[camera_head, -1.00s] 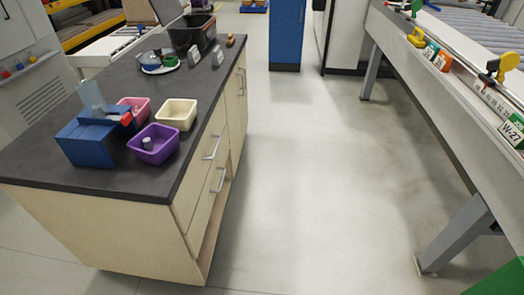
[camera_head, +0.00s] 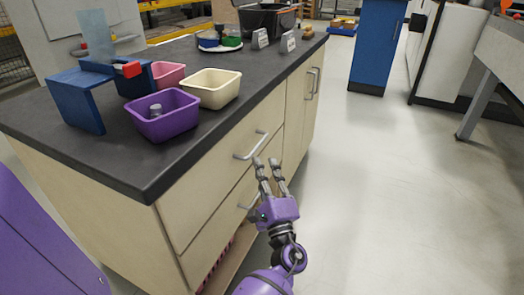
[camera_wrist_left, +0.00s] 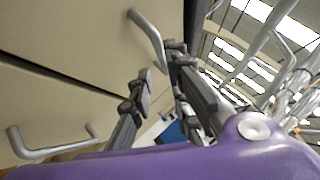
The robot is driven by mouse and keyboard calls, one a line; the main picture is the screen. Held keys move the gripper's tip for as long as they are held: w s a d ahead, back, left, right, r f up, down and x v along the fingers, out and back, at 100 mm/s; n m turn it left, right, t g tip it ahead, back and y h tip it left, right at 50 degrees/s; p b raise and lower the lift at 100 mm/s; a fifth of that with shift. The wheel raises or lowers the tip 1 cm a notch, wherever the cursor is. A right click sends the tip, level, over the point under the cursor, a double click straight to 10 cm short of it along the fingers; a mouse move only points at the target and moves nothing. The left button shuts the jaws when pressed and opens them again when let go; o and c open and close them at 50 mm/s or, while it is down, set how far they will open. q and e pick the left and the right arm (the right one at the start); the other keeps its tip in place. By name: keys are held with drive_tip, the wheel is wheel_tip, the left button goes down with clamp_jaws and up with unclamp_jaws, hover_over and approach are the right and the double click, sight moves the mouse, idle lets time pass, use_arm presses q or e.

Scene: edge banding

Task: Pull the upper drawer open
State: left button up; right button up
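The upper drawer (camera_head: 205,175) is in the near end of the wooden cabinet's long side, and its front looks flush. Its grey bar handle (camera_head: 251,146) stands out near the top; it also shows in the left wrist view (camera_wrist_left: 148,36). My left gripper (camera_head: 267,162) has its fingers pointing up toward this handle, close to its right end. In the left wrist view its fingers (camera_wrist_left: 165,80) are apart with nothing between them, and the handle's end is just beyond the tips. Contact cannot be told. My right gripper is out of view.
A lower drawer handle (camera_head: 250,200) sits below, partly behind my left gripper. The dark countertop (camera_head: 150,172) carries a purple bin (camera_head: 163,116), a cream bin (camera_head: 212,88) and a blue stand (camera_head: 72,100). The floor right of the cabinet is clear.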

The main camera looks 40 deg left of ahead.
sight(257, 145)
use_arm(q)
drive_tip(key=x, duration=0.7)
drive_tip(key=shift+w+a+r, duration=0.15)
drive_tip(key=shift+a+r, duration=0.05)
drive_tip(key=shift+r, duration=0.1)
drive_tip(key=shift+c, duration=0.5)
clamp_jaws()
